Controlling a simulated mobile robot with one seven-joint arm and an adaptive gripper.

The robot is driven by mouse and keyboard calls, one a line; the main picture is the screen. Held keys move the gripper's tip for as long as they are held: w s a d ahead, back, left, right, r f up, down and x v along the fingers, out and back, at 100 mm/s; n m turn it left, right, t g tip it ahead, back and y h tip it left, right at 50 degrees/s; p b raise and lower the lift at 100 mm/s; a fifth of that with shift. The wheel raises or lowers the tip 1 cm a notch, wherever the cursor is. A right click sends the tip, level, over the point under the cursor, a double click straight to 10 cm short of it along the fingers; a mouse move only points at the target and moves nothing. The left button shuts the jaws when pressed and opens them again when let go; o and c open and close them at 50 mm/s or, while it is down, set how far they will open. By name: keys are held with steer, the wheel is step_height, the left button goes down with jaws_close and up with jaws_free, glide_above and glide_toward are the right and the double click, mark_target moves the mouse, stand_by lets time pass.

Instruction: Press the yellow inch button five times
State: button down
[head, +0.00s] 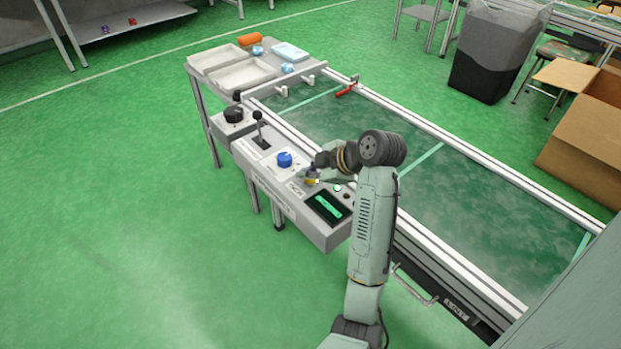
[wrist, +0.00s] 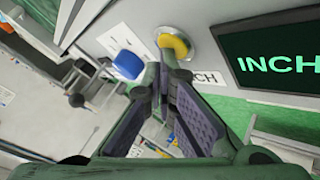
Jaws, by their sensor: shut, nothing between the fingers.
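The yellow inch button (wrist: 174,44) sits in a pale round collar on the grey panel, at the top middle of the wrist view. In the head view only a small bit of the yellow button (head: 311,181) shows beside my gripper. My gripper (wrist: 166,66) is shut and empty, its fingertips just below the button in the wrist view. They overlap its lower edge in the picture; I cannot tell whether they touch it. The screen (wrist: 285,62) beside the button reads "INCH" in green. The screen (head: 328,206) also shows in the head view.
A blue knob (head: 284,159), a lever (head: 258,130) and a black knob (head: 234,114) stand along the panel. The railed line bed (head: 400,150) lies behind the panel. The floor in front is clear.

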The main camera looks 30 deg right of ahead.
mark_target(309, 181)
steer(key=shift+r, duration=0.1)
stand_by(0.3)
steer(key=shift+r+p, duration=0.55)
steer(key=shift+r, duration=0.25)
steer(key=shift+r+p, duration=1.65)
steer(key=shift+r, duration=0.7)
